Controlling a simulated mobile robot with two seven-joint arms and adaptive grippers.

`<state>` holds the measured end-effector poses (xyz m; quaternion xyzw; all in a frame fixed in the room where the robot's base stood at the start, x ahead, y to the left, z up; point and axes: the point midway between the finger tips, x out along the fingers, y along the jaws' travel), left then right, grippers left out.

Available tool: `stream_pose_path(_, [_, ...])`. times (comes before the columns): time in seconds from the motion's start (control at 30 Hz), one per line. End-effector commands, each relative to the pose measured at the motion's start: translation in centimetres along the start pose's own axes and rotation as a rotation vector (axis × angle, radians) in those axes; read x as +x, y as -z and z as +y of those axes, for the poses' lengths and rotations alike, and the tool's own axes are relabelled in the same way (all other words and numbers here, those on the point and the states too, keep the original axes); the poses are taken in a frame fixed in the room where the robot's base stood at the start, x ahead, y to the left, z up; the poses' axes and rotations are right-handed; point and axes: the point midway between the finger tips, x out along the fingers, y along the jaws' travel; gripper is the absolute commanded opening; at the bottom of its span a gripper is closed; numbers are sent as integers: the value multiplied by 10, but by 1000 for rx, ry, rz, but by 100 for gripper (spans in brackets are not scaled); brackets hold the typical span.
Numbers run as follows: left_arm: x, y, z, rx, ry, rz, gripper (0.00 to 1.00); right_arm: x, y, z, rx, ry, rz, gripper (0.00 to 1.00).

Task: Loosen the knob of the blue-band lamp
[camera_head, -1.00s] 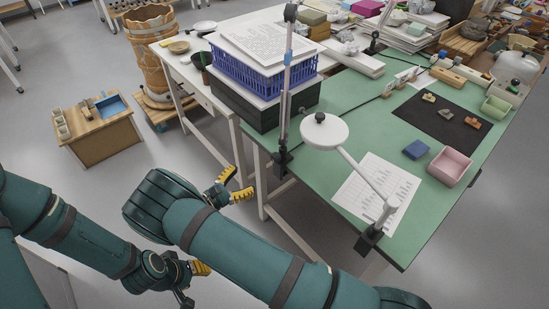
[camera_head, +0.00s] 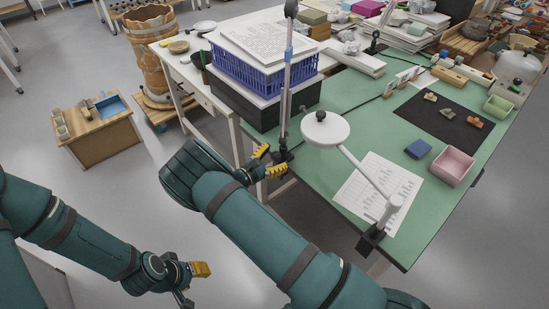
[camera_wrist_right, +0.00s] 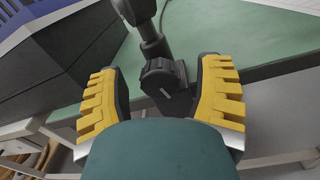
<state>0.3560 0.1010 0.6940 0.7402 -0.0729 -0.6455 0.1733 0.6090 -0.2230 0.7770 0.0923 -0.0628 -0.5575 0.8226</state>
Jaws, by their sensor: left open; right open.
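The blue-band lamp is an upright grey pole with a blue band (camera_head: 289,53), clamped to the near left edge of the green table; its upper part leaves the head view. Its dark clamp (camera_head: 283,155) also shows in the right wrist view. There the dark round knob (camera_wrist_right: 164,83) sits low on the clamp. My right gripper (camera_head: 270,160) is open beside the clamp. In the right wrist view its yellow fingers stand either side of the knob, with gaps on both sides. My left gripper (camera_head: 200,270) is open and empty, low over the floor, away from the table.
A second lamp with a white round head (camera_head: 325,131) is clamped at the table's near corner. A blue basket (camera_head: 262,78) on a dark box stands left of the pole.

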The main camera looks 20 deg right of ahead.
Motion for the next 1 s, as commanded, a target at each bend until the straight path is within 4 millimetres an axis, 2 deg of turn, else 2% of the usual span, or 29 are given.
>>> stream_pose_path(0.2, [0,0,0,0,0,0,47,0,0,0,1,0,0,68])
stream_pose_path(0.4, [0,0,0,0,0,0,47,0,0,0,1,0,0,0])
stream_pose_path(0.63, [-3,0,1,0,0,-1,47,0,-1,0,-36,0,1,0])
stream_pose_path(1.0, [-15,-1,6,-1,0,-7,47,0,-1,0,-340,3,10,0])
